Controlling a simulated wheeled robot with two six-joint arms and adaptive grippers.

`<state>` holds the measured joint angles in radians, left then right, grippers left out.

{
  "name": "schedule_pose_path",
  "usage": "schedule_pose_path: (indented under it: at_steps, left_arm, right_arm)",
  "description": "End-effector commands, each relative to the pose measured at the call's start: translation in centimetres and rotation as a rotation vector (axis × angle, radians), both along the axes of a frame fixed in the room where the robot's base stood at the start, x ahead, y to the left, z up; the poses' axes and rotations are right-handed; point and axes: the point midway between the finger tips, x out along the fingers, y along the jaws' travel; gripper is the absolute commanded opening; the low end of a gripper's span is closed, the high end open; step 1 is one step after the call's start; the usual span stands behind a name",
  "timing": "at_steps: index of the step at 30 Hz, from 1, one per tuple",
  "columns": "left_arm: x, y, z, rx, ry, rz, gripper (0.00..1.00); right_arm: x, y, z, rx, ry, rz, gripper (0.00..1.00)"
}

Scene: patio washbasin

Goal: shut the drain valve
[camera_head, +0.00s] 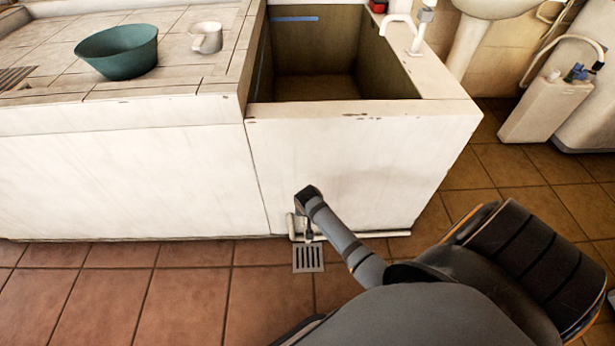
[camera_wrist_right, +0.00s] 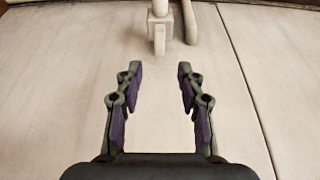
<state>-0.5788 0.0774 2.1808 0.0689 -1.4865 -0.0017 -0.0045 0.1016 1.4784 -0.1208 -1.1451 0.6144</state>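My right gripper (camera_wrist_right: 160,72) is open and empty in the right wrist view. The drain valve (camera_wrist_right: 159,30), a pale block with a narrow lever-like piece (camera_wrist_right: 159,43), lies beyond the fingertips, roughly in line with the gap between them and apart from them. In the head view my right arm reaches down to the foot of the basin's front wall, where the white drain pipe (camera_head: 291,227) shows. There my wrist and gripper (camera_head: 308,234) hide most of the valve. Whether the valve is open or shut I cannot tell. My left gripper is not in view.
The deep washbasin (camera_head: 360,112) has a slatted floor drain (camera_head: 308,258) in the tiles before it. A green bowl (camera_head: 120,60) and a white mug (camera_head: 206,38) stand on the counter. A tap (camera_head: 414,40) is at the basin's right rim. The floor at left is clear.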

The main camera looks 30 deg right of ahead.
Motion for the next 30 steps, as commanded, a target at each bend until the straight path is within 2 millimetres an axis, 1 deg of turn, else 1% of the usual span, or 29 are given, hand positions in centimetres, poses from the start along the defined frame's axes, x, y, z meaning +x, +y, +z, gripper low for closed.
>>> schedule_pose_path:
  at_steps: [1, 3, 7, 22, 24, 26, 29, 30]
  left_arm:
    - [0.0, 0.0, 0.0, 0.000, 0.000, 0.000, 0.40]
    - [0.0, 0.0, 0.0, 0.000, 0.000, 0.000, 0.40]
    - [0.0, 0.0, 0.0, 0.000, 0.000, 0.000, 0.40]
    - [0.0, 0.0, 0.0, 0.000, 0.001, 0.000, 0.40]
    - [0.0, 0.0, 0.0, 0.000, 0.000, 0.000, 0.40]
    - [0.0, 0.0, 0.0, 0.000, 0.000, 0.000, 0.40]
    - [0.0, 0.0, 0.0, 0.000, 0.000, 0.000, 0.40]
    - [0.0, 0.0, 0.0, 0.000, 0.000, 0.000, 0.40]
  right_arm:
    - [-0.3, 0.2, 0.8, 0.000, -0.001, 0.000, 0.39]
    - [-0.6, 0.4, 1.7, 0.000, -0.001, 0.000, 0.39]
    - [-0.9, 0.6, 2.6, 0.001, 0.001, 0.000, 0.39]
    - [-1.0, 0.6, 2.7, 0.000, 0.000, -0.001, 0.39]
    - [-1.2, 0.7, 2.7, 0.001, 0.004, 0.005, 0.39]
    - [-2.3, 1.0, 2.5, 0.003, 0.021, 0.031, 0.39]
    - [-5.5, 2.1, 2.4, 0.008, 0.070, 0.118, 0.39]
    - [-7.0, 2.6, 2.4, 0.012, 0.094, 0.162, 0.39]
